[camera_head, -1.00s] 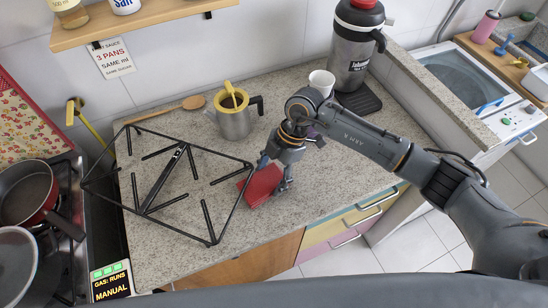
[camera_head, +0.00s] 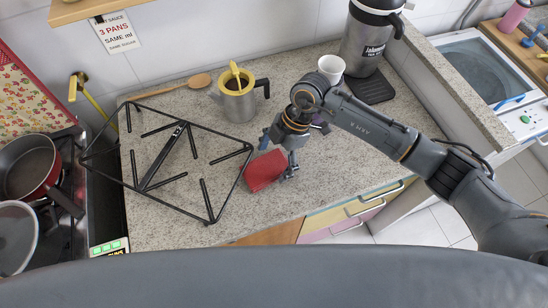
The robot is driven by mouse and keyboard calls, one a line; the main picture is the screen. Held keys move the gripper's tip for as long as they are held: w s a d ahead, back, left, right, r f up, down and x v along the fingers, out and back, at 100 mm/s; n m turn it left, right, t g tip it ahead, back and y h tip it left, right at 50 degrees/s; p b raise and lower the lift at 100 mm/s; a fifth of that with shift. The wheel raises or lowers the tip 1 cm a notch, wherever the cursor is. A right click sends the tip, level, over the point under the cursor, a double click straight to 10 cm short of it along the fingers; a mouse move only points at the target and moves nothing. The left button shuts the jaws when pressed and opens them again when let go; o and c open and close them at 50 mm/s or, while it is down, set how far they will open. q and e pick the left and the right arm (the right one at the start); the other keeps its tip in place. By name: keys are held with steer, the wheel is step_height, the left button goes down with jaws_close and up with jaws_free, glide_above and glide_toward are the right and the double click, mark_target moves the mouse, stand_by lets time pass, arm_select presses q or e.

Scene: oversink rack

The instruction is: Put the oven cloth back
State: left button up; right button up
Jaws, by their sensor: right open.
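A folded red cloth (camera_head: 265,172), which I take to be the oven cloth, lies on the granite counter near its front edge. It is beside the right corner of a black metal grate (camera_head: 203,221). My right gripper (camera_head: 278,158) is over the cloth's right part, coming from the right and pointing down. Its jaws are open, with one finger at the cloth's upper side and one at its right side. Whether the fingers touch the cloth I cannot tell. My left gripper is not in view.
Pans (camera_head: 28,170) sit on the stove at left. Drawers (camera_head: 352,216) are below the counter. Counter right of my gripper is clear.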

mark_target(277, 162)
steer(key=b+v, duration=0.1)
steer(key=v, duration=0.1)
steer(key=d+b+v, duration=0.1)
steer(key=v, duration=0.2)
steer(key=shift+b, duration=0.4)
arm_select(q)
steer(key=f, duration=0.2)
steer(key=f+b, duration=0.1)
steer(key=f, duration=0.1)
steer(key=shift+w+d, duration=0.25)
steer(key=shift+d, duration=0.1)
arm_select(e)
steer(key=v, duration=0.8)
steer(key=shift+s+r, duration=0.15)
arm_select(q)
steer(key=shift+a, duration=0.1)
